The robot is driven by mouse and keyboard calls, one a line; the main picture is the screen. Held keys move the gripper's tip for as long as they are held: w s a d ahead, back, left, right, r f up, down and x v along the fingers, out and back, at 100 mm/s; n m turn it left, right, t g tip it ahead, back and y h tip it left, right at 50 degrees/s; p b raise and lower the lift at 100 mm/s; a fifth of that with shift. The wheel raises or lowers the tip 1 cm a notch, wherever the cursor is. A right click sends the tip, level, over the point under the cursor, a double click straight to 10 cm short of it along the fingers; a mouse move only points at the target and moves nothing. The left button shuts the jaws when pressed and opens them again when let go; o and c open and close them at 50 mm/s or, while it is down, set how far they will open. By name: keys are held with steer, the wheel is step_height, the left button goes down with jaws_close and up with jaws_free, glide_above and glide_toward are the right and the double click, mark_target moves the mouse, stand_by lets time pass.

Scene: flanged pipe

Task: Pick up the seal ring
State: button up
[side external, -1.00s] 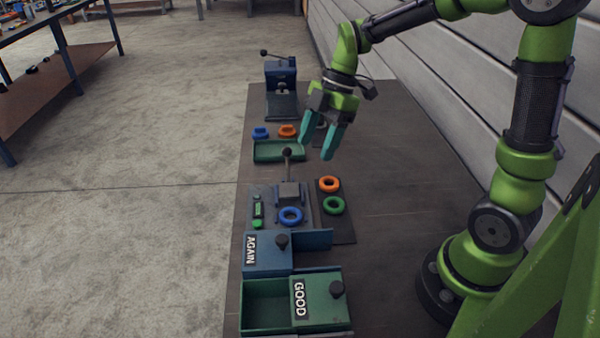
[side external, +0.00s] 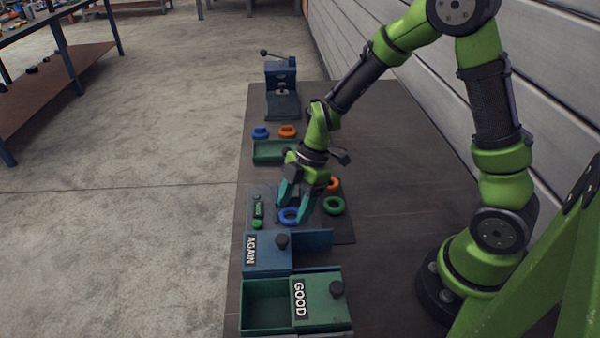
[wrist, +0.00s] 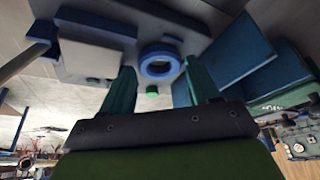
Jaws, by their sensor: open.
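Several seal rings show, and the frames do not mark which one is meant. A blue ring (side external: 288,217) lies flat on the grey test plate, partly hidden by my fingers; it also shows in the wrist view (wrist: 160,66) between and beyond the fingertips. My gripper (side external: 294,208) is open and empty, pointing down just above this ring; its teal fingers show in the wrist view (wrist: 158,78) on either side of the ring. A green ring (side external: 334,206) and a half-hidden orange ring (side external: 334,184) lie on a dark pad to the right.
A blue AGAIN box (side external: 265,256) and a green GOOD box (side external: 320,305) stand in front. A green tray (side external: 268,152), another blue ring (side external: 260,132) and another orange ring (side external: 287,131) are behind, before a blue press (side external: 281,90). The table's right side is clear.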

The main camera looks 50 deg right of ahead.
mark_target(294, 212)
steer(key=shift+a+f, duration=0.2)
steer(key=shift+f, duration=0.25)
steer(key=c, duration=0.8)
steer(key=shift+o, duration=0.2)
step_height(294, 212, up, 13)
steer(key=shift+f, duration=0.1)
